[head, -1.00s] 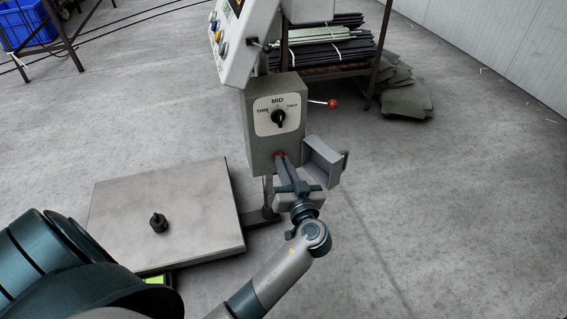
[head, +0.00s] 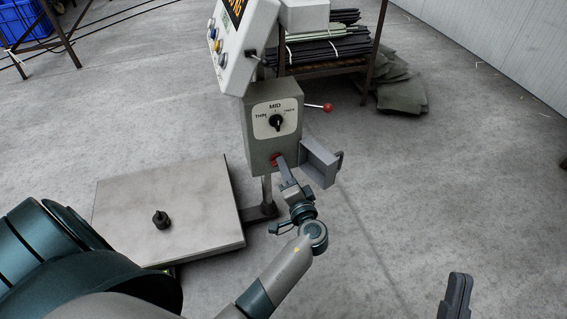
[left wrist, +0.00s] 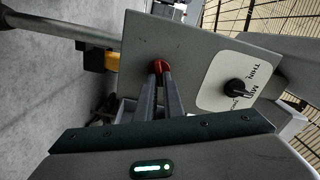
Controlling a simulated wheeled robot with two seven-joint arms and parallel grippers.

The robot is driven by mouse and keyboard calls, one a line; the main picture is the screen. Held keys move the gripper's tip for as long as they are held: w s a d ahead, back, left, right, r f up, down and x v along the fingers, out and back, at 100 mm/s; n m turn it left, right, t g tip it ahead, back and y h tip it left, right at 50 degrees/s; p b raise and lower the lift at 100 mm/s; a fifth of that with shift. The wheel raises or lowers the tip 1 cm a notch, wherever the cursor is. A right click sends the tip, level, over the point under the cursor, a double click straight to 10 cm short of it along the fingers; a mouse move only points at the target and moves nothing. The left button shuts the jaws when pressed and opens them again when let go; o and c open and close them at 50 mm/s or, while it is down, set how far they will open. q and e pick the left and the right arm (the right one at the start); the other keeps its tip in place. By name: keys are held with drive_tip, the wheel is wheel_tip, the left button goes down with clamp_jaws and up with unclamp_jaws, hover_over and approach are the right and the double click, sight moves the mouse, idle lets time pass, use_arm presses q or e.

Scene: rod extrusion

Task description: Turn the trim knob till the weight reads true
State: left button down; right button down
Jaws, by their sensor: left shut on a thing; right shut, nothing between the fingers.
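The trim knob (head: 275,158) is red and sits low on the front of a grey box (head: 257,145). My left gripper (head: 281,163) is shut on it; the left wrist view shows the red knob (left wrist: 158,66) between the two finger ends (left wrist: 159,80). The fingers cover part of the knob. A small dark weight (head: 161,219) stands upright on the scale plate (head: 200,203). The display (head: 235,10) at the top has orange characters, cut by the frame edge and unreadable. My right gripper (head: 457,296) is shut and empty at the lower right, partly cut off.
A black selector (head: 276,122) above the red knob points to MID. A red-tipped lever (head: 327,107) juts from the box's right side. A rod rack (head: 330,69) stands behind. The floor at right is clear.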

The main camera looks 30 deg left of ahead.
use_arm(q)
drive_tip(key=shift+d+f+m+p, duration=0.1)
drive_tip(key=shift+m+p, duration=0.4)
drive_tip(key=shift+m, duration=0.7)
use_arm(e)
drive_tip(key=shift+s+a+f+g, duration=0.15)
drive_tip(key=shift+a+f+g, duration=0.3)
drive_tip(key=shift+f, duration=0.3)
drive_tip(key=shift+s+a+f+g, duration=0.1)
drive_tip(key=shift+a+f+g, duration=0.3)
drive_tip(key=shift+f, duration=0.3)
use_arm(q)
drive_tip(key=c, duration=1.9)
unclamp_jaws()
drive_tip(key=shift+o, duration=0.2)
use_arm(e)
drive_tip(key=shift+d, duration=0.15)
